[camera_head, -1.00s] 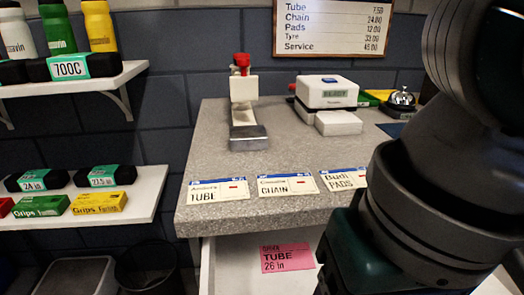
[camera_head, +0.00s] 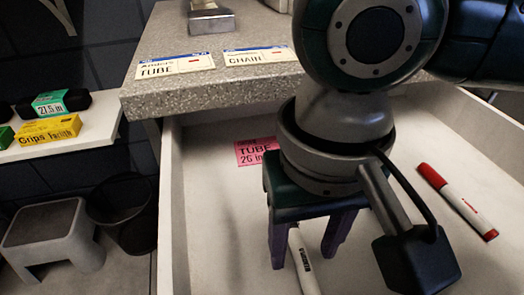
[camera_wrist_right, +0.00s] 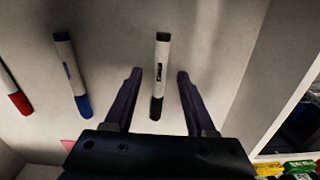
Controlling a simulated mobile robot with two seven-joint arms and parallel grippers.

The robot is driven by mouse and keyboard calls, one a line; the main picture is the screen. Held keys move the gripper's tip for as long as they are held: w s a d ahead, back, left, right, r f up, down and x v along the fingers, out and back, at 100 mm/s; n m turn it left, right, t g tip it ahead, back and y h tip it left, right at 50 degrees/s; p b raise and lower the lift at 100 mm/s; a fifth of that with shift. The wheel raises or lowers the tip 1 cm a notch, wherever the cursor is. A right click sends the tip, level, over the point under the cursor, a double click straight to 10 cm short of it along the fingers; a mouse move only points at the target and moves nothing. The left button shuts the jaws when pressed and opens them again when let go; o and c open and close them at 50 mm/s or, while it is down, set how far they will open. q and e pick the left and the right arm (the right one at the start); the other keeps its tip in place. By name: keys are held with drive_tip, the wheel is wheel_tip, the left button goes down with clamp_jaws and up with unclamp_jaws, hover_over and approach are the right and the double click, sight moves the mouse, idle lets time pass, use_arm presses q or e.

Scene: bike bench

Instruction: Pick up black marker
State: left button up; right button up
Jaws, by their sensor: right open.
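The black marker (camera_wrist_right: 160,60) has a white body and a black cap and lies in the open drawer (camera_head: 210,240). In the head view its white body (camera_head: 304,268) shows below my right gripper, with its upper end hidden. My right gripper (camera_head: 302,262) is open and points down into the drawer. In the right wrist view the marker lies between the two purple fingers (camera_wrist_right: 159,74), with a gap on each side. I cannot tell how high the fingertips are above the drawer floor. My left gripper is not in view.
A blue-capped marker (camera_wrist_right: 70,75) and a red-capped marker (camera_wrist_right: 13,92) lie beside it in the drawer; the red one also shows in the head view (camera_head: 457,201). A pink card (camera_head: 255,152) lies near the drawer's back. The grey counter (camera_head: 240,30) overhangs behind.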

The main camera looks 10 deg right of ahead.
drive_tip(key=shift+f, duration=0.5)
clamp_jaws()
